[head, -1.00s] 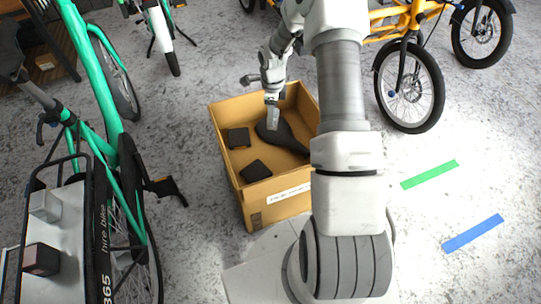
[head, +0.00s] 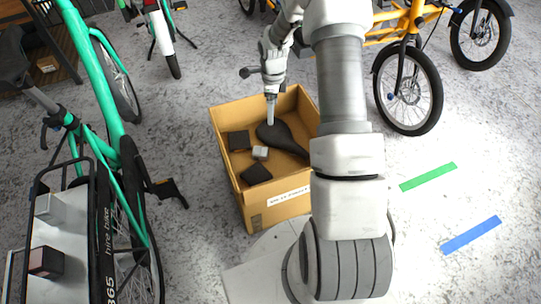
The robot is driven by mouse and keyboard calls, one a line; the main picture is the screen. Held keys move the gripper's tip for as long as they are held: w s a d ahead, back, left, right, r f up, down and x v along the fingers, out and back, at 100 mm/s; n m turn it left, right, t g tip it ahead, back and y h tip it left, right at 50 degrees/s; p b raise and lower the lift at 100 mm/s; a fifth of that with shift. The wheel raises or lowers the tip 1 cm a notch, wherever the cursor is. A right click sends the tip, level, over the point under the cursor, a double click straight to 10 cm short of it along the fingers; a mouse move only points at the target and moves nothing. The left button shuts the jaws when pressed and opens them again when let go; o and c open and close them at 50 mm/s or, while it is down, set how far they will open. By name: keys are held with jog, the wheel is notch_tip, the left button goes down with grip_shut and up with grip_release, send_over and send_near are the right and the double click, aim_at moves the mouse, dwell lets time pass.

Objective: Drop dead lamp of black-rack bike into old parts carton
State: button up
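The old parts carton (head: 283,208) is an open brown box with a white label, standing on the floor mid-view. A small pale grey block, likely the dead lamp (head: 260,152), lies inside it among dark parts. My gripper (head: 271,118) points down over the carton, above and apart from the block, with nothing visible in it. Its fingers show edge-on, but the block it held is loose below. At left, a teal bike has a black-framed rack (head: 92,225) carrying a light grey block (head: 42,208) and a dark reddish block (head: 45,262).
A black saddle (head: 283,137) and two dark blocks also lie in the carton. A yellow cargo bike (head: 407,88) stands at upper right. Green tape (head: 428,177) and blue tape (head: 471,235) mark clear floor at right.

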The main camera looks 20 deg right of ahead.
notch_tip(320, 180, up, 13)
jog(key=p, duration=0.3)
jog(key=shift+f, duration=0.15)
